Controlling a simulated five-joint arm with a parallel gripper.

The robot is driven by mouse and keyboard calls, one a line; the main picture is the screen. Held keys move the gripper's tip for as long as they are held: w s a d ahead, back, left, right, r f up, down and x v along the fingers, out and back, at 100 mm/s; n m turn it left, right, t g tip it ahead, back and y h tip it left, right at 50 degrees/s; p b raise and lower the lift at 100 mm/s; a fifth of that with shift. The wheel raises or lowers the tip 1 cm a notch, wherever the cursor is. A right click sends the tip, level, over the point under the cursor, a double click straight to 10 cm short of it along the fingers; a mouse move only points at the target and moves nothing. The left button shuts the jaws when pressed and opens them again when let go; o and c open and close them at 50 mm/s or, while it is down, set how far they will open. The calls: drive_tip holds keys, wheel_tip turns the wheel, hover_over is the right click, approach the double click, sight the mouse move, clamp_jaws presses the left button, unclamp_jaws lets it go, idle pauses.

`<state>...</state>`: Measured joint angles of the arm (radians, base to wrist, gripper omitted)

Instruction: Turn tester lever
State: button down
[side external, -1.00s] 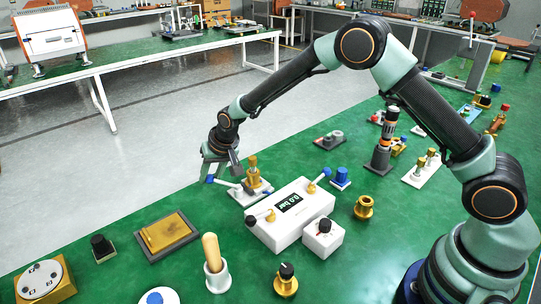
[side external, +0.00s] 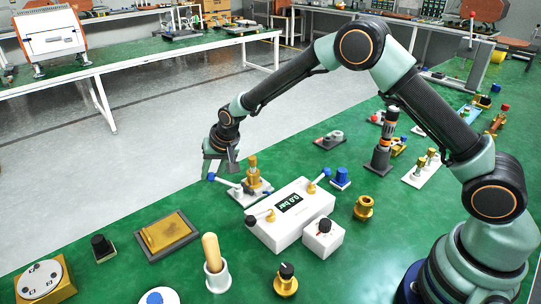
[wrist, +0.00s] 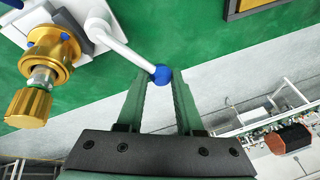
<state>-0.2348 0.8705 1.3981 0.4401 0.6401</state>
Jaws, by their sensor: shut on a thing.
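My gripper (wrist: 160,84) is shut on the knob, which sits between the fingertips. The side view shows my gripper (side external: 217,168) low at the knob; the finger contact is too small to see there. A white tester box (side external: 290,212) with a "0.0 bar" display stands in front.
A brass tray (side external: 167,234) and a wooden-handled tool (side external: 212,252) are nearer. Floor lies beyond the table edge.

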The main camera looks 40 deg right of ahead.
drive_tip(key=shift+s+f, duration=0.15)
drive_tip(key=shift+f, duration=0.05)
drive_tip(key=c, duration=0.6)
unclamp_jaws()
drive_tip(key=shift+r, duration=0.15)
drive_tip(key=shift+r, duration=0.2)
drive_tip(key=v, duration=1.1)
drive_tip(key=shift+s+r, duration=0.15)
drive_tip(key=shift+r, duration=0.05)
